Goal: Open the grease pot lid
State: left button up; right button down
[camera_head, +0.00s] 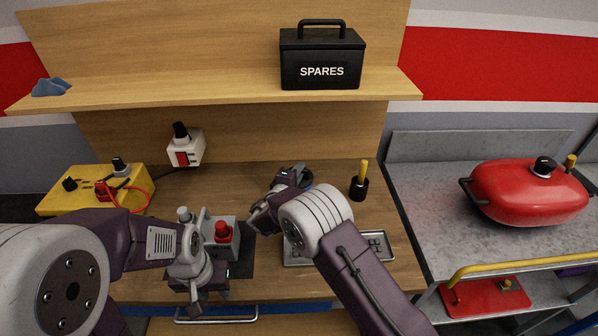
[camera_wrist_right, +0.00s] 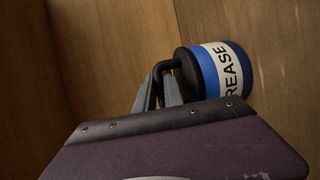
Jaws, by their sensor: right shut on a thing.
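The grease pot (camera_wrist_right: 222,72) is blue with a white label reading "REASE" and a black lid (camera_wrist_right: 184,68) with a black looped handle (camera_wrist_right: 166,66). In the right wrist view it appears tipped sideways by the camera's angle. In the head view only a small part of the pot (camera_head: 306,178) shows behind my right gripper (camera_head: 290,178). My right gripper (camera_wrist_right: 160,88) is shut on the lid handle. The lid appears to sit on the pot. My left gripper (camera_head: 206,292) hangs low over the bench's front; its jaw opening is unclear.
A grey box with a red button (camera_head: 222,232) stands beside my left gripper. A black cup with a yellow handle (camera_head: 359,186) stands right of the pot. A metal tray (camera_head: 297,260) lies in front. A yellow box (camera_head: 85,194) is left; a red tank (camera_head: 525,190) is right.

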dwell(0.8)
jog(key=shift+w+r+g+p, duration=0.2)
jog(key=shift+r+g+p, duration=0.35)
jog(key=shift+p, duration=0.2)
jog(key=w+r+g+p, duration=0.1)
jog(key=g+p, duration=0.1)
jog(key=p, duration=0.3)
jog(key=w+r+n+g+y+p, duration=0.1)
jog(key=g+p, duration=0.1)
jog(key=p, duration=0.2)
jog(key=shift+w+r+p, duration=0.2)
jog(key=shift+p, duration=0.15)
jog(key=shift+w+f+n+g+p, duration=0.15)
jog(key=shift+w+n+g+p, duration=0.25)
jog(key=shift+g+p, duration=0.45)
jog(key=c, duration=1.7)
grip_release()
jog(key=shift+f, duration=0.1)
